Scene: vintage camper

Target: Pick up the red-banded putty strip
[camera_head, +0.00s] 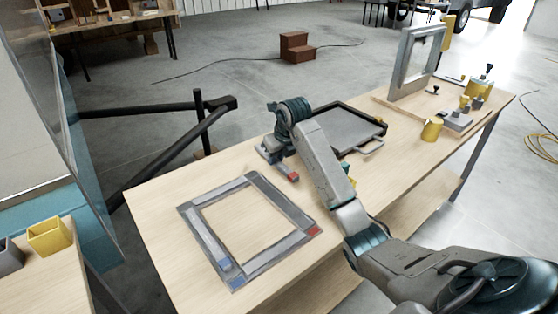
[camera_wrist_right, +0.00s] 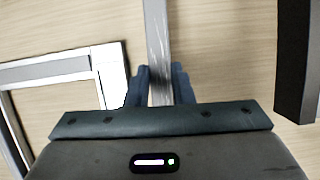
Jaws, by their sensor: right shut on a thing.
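The putty strip is grey with a red end (camera_head: 293,177) and shows beneath my right gripper (camera_head: 272,146) in the head view, just behind the frame on the bench. In the right wrist view the strip's grey, streaked length (camera_wrist_right: 157,40) runs between the two dark fingers of the right gripper (camera_wrist_right: 160,88). The gripper is shut on the strip. The wrist hides part of the strip in the head view, and I cannot tell whether it touches the bench. My left gripper is in neither view.
A square grey frame (camera_head: 196,228) with red and blue marked corners lies on the wooden bench (camera_head: 150,218). A black-rimmed tray (camera_head: 352,132) is close beyond my gripper. An upright window frame (camera_head: 404,62) and yellow containers stand at the far right. Bench front-left is clear.

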